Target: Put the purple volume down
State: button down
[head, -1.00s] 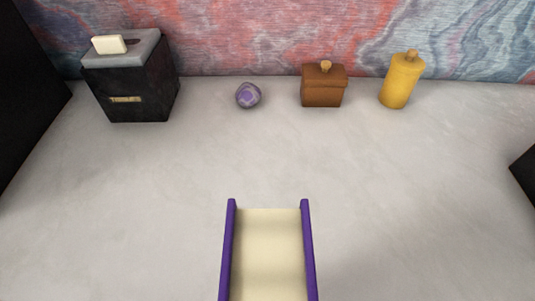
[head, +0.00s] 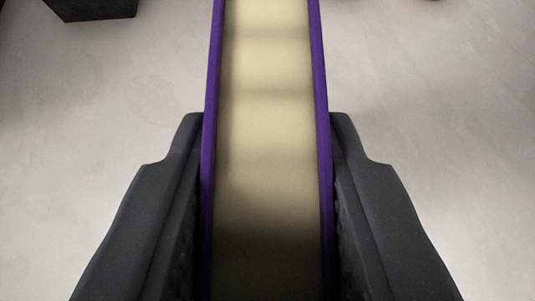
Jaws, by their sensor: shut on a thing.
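The purple volume (head: 268,130) shows its cream page edge between two purple covers. It stretches from the top edge to the bottom edge of the head view, through the middle. My gripper (head: 267,125) is shut on it, with one dark finger pressed against each purple cover. The far end of the volume is cut off by the top of the picture. I cannot tell whether its underside touches the pale surface (head: 430,110).
The bottom of a dark box (head: 92,8) shows at the top left. A small sliver of something dark shows at the top right. The pale surface is bare on both sides of the volume.

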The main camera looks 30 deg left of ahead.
jog(key=shift+f, duration=1.55)
jog(key=c, duration=1.1)
grip_release()
jog(key=shift+r, duration=0.1)
jog(key=shift+v, duration=6.05)
jog(key=shift+d, duration=0.1)
